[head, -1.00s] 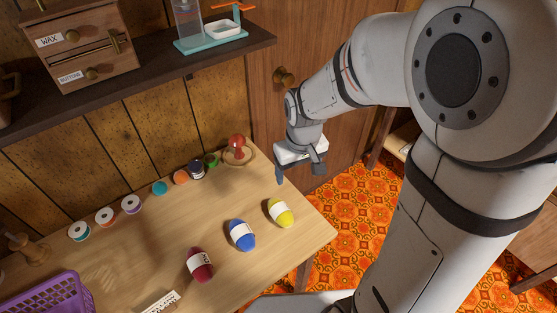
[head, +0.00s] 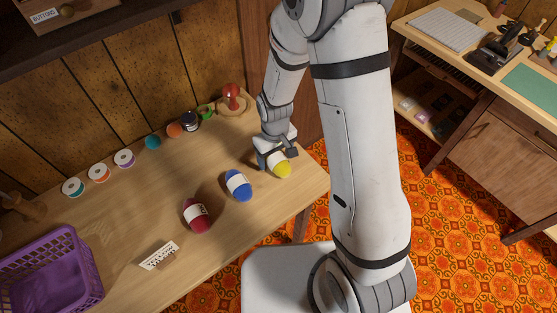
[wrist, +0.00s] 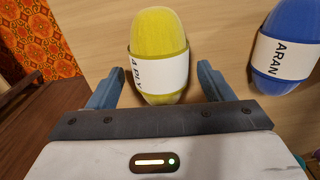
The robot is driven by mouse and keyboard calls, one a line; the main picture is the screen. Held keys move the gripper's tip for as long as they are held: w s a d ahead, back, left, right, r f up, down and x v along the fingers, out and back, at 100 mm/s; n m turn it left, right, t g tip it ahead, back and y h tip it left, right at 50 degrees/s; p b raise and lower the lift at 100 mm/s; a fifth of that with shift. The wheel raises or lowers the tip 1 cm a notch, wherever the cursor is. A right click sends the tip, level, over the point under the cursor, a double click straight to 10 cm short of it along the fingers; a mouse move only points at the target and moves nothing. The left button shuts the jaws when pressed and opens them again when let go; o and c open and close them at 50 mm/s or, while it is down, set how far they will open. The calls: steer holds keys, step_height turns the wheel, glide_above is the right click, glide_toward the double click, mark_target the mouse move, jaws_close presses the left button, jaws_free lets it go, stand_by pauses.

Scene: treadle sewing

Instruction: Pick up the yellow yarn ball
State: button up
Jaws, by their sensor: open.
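The yellow yarn ball (head: 281,169) lies on the wooden table near its right end. It is egg-shaped with a white paper band, and in the wrist view the yellow yarn ball (wrist: 158,60) lies between and just ahead of the two blue fingers. My gripper (head: 274,158) is low over the table beside the ball, partly covering it in the head view. In the wrist view my gripper (wrist: 158,88) is open, with a gap between each finger and the ball. I cannot tell its exact height above the table.
A blue yarn ball (head: 238,186) lies close to the left, and a dark red one (head: 197,215) lies beyond it. A purple basket (head: 88,262) stands at the left. Spools and a red-knobbed object (head: 232,97) line the back. The table's right edge is near.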

steer(key=shift+f, duration=0.6)
steer(key=shift+c, duration=0.3)
steer(key=c, duration=1)
